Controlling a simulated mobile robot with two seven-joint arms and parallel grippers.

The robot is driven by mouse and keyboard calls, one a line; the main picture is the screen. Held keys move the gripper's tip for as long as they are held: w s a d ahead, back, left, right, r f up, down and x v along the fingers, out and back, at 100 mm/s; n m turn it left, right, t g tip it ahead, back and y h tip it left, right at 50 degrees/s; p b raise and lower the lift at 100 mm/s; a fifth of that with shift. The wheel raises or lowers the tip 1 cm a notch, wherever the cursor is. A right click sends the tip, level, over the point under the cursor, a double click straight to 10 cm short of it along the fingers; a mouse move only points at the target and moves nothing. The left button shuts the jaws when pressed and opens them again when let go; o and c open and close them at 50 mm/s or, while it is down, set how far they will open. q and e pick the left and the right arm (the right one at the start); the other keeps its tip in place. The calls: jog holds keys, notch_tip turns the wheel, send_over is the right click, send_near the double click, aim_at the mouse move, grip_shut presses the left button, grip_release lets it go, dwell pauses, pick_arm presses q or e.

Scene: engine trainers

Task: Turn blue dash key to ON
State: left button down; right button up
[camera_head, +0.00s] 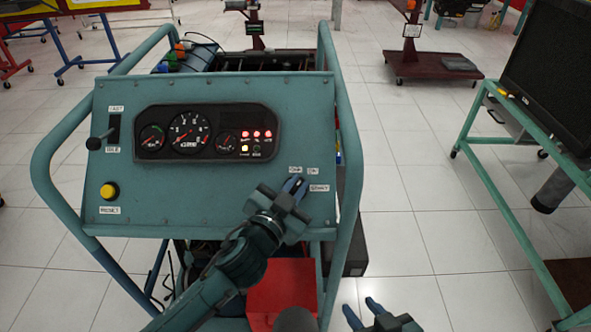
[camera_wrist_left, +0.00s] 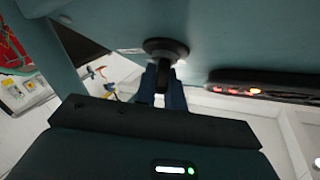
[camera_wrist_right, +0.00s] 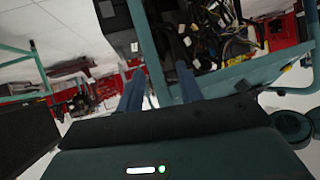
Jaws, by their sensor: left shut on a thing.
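The teal dash panel (camera_head: 225,190) stands upright in front of me. The dash key switch sits at its lower right, among small white labels, mostly hidden behind my left gripper (camera_head: 293,184). In the left wrist view my left gripper (camera_wrist_left: 163,84) has its fingers close together at the dark round switch (camera_wrist_left: 166,48), shut on the key. The key itself is hidden between the fingers, so its angle cannot be told. My right gripper (camera_head: 361,306) is low at the right of the trainer. Its fingers are apart and empty, as the right wrist view (camera_wrist_right: 160,90) shows.
The gauge cluster (camera_head: 205,133) has red lamps and a yellow lamp lit. A lever (camera_head: 98,142) and a yellow button (camera_head: 109,191) are on the panel's left. Teal tube rails (camera_head: 348,150) flank the panel.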

pick_arm(q)
jog(key=shift+w+r+m+g+h+p, duration=0.1)
jog(key=shift+r+m+g+h+p, duration=0.3)
jog(key=shift+m+p, duration=0.65)
jog(key=shift+f+g+h+p, duration=0.2)
jog(key=shift+g+h+p, duration=0.1)
jog(key=shift+p, duration=0.15)
pick_arm(e)
jog(key=shift+s+d+r+h, duration=0.15)
jog(key=shift+d+r, duration=0.1)
jog(key=shift+r, duration=0.25)
jog(key=shift+d+r+h, duration=0.15)
jog(key=shift+d+r, duration=0.05)
jog(key=shift+r, duration=0.25)
pick_arm(q)
jog(key=shift+m, duration=0.25)
pick_arm(e)
jog(key=shift+f, duration=0.2)
pick_arm(q)
jog(key=c, duration=1.5)
grip_release()
jog(key=shift+f, duration=0.15)
pick_arm(e)
jog(key=shift+r, duration=0.1)
pick_arm(q)
jog(key=shift+b+v, duration=0.5)
jog(key=shift+v, duration=6.15)
pick_arm(e)
jog(key=shift+a, duration=0.2)
